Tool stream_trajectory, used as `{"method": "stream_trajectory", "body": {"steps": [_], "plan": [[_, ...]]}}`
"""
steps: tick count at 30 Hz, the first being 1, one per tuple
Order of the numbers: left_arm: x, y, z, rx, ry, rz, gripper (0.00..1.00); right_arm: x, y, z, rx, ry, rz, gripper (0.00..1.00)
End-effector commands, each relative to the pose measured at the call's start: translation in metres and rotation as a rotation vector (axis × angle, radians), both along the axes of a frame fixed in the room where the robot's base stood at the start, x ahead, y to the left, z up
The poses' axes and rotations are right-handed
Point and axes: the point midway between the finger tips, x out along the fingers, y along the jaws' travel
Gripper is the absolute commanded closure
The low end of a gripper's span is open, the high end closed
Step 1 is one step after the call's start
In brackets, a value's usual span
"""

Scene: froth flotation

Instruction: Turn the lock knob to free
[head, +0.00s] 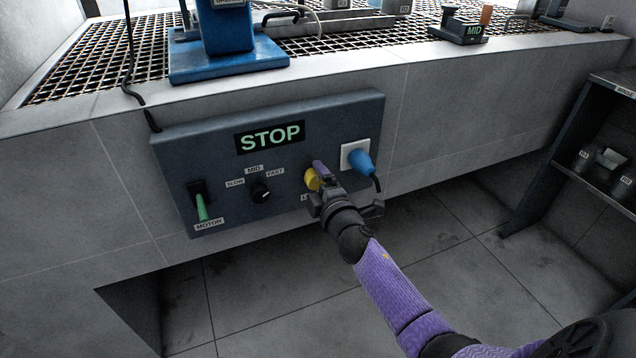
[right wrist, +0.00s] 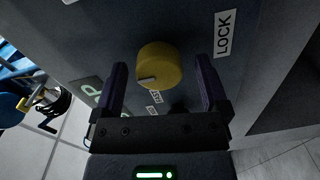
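The yellow lock knob (head: 311,179) is on the grey control panel (head: 330,118), right of the speed dial and left of the blue plug. In the right wrist view the knob (right wrist: 159,65) is a round yellow cap with a pale pointer mark, beside a white LOCK label (right wrist: 227,35). My right gripper (head: 318,177) is in front of the knob and covers part of it and its label. In the right wrist view my right gripper (right wrist: 160,85) is open, one finger on each side of the knob, with gaps showing. My left gripper is out of view.
The panel carries a STOP sign (head: 270,136), a MOTOR switch with a green lever (head: 201,206), a speed dial (head: 261,192) and a blue plug (head: 361,162). A dark shelf (head: 570,165) stands at the right. The floor below the panel is clear.

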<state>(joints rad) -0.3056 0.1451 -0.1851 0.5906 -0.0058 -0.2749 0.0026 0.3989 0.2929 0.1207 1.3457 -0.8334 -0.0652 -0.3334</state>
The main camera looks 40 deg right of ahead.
Motion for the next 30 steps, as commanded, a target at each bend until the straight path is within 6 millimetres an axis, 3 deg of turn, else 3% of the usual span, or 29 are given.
{"method": "stream_trajectory", "body": {"steps": [9, 21, 30], "plan": [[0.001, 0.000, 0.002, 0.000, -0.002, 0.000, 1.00, -0.004, 0.001, 0.002, 0.002, -0.001, 0.000, 0.04], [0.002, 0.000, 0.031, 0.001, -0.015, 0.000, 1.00, -0.086, 0.021, 0.005, 0.004, -0.002, 0.000, 0.04], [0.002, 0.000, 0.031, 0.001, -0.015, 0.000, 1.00, -0.097, 0.023, 0.003, 0.000, -0.001, 0.000, 0.04]]}}
